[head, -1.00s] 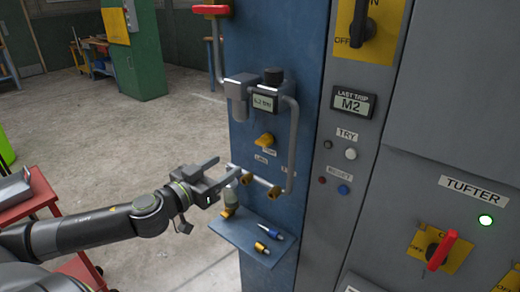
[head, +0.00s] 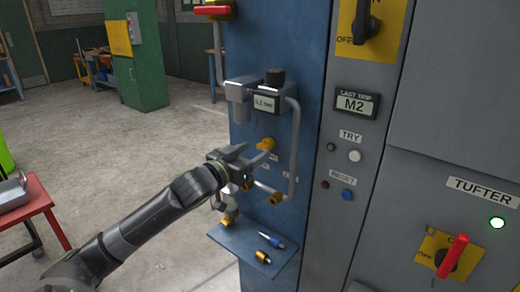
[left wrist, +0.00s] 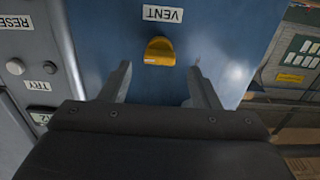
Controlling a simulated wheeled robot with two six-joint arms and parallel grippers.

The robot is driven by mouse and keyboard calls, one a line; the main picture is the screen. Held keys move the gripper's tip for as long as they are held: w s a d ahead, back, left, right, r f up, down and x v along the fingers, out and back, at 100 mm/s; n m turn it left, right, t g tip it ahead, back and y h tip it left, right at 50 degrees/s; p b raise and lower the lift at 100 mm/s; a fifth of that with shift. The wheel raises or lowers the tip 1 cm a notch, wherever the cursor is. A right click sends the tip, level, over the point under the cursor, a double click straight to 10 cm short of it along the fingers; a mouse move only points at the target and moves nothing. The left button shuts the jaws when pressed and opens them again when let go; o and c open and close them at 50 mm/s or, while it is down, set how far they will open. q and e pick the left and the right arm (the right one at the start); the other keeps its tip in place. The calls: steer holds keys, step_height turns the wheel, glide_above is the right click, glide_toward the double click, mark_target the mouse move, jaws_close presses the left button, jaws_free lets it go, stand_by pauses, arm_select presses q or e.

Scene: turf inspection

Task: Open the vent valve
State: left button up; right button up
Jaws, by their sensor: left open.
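The vent valve is a small yellow knob (head: 266,144) on the blue panel, below the gauge block. In the left wrist view the yellow knob (left wrist: 159,51) sits by a white VENT label (left wrist: 162,14), and that picture is upside down. My left gripper (head: 257,155) is open, just in front of the panel near the knob. In the left wrist view its two fingers (left wrist: 160,78) stand either side of the knob's line, with the knob just beyond the tips. I see no contact. The arm hides part of the labels. My right gripper is not in view.
A pipe (head: 294,150) runs down right of the knob, with brass fittings below. A small blue shelf (head: 235,236) holds a blue-and-silver piece (head: 272,240) and a brass piece (head: 262,257). A red cart (head: 40,205) stands at left. A grey cabinet adjoins on the right.

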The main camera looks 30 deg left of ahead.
mark_target(261, 147)
arm_select(q)
steer(key=shift+w+d, duration=0.15)
steer(key=shift+w, duration=1.7)
steer(key=c, duration=1)
